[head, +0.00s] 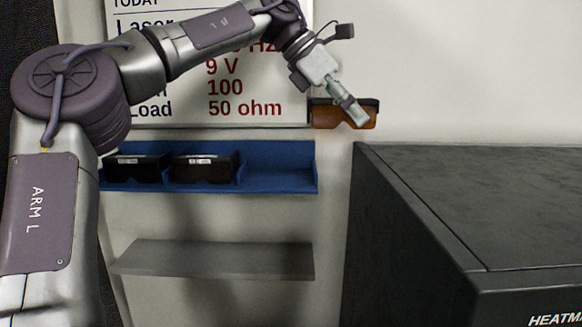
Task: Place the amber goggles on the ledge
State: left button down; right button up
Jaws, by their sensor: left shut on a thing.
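The amber goggles (330,115) have a dark top edge and an orange-brown lens. My left gripper (358,115) is shut on them and holds them in the air, right of the whiteboard's lower corner and above the right end of the blue rack. Part of the goggles is hidden behind the fingers. The grey ledge (215,259) is on the wall below the blue rack, and its top is bare. The goggles are well above the ledge and to its right. My right gripper is not in view.
The blue rack (278,180) holds two dark goggles (138,167) (205,168) with white labels; its right slot is empty. A large black box (470,210) stands at the right, close to the ledge's right end. A whiteboard (190,108) hangs above the rack.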

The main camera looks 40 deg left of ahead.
pick_arm(q)
jog(key=s+a+f+p, duration=0.1)
jog(key=s+a+f, duration=0.1)
jog(key=a, duration=0.1)
jog(key=s+a+f+p, duration=0.1)
jog(key=s+a+f, duration=0.1)
jog(key=a, duration=0.1)
jog(key=s+a+f+p, duration=0.1)
jog(key=s+a+f, duration=0.1)
jog(key=a, duration=0.2)
jog(key=shift+a+f, duration=0.1)
jog(key=shift+f, duration=0.4)
notch_tip(320, 180, down, 3)
jog(key=shift+r+p, duration=0.1)
jog(key=shift+p, duration=0.9)
jog(key=shift+a+f, duration=0.1)
jog(key=shift+f, duration=0.35)
jog(key=shift+f, duration=0.15)
jog(key=c, duration=1)
grip_release()
